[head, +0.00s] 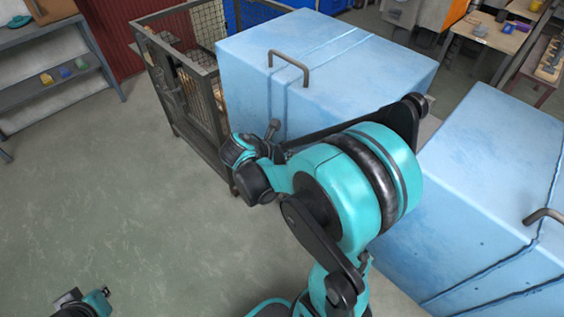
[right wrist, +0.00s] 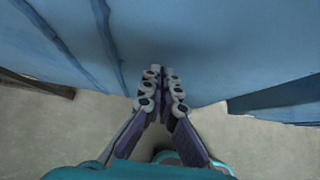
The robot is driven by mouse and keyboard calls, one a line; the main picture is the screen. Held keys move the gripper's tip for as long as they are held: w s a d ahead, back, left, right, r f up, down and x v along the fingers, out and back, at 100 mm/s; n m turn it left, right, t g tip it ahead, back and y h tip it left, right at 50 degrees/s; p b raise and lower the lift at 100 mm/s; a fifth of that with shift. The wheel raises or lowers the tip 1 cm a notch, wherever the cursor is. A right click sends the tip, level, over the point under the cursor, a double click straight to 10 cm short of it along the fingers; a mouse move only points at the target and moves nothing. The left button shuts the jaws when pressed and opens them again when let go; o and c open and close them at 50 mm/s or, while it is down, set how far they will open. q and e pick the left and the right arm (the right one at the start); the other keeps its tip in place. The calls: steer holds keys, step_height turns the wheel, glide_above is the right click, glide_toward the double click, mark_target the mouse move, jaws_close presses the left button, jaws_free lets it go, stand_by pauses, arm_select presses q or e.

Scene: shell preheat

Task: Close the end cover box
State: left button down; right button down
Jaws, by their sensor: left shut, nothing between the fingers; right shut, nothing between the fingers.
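Two large light-blue boxes with bent bar handles stand apart, one at the back centre (head: 330,60) and one at the right (head: 480,200) in the head view. I cannot tell which one is the end cover box. My right gripper (right wrist: 160,78) is shut and empty in the right wrist view, its tips close to a blue box surface (right wrist: 200,40); contact is unclear. In the head view my teal right arm stands before the gap between the boxes and its gripper cannot be made out. My left gripper (head: 83,302) is shut at the lower left, away from both boxes, partly cut off.
A dark metal mesh cage (head: 190,90) stands left of the back box. A grey shelf (head: 55,70) with small items is at the far left. Worktables (head: 490,35) are at the back right. The grey floor (head: 130,190) at left is clear.

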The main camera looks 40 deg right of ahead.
steer(key=shift+d, duration=0.3)
steer(key=w+d+p, duration=0.1)
steer(key=w+d, duration=0.2)
steer(key=d, duration=3.9)
steer(key=shift+w+d+r, duration=0.2)
steer(key=shift+d, duration=0.05)
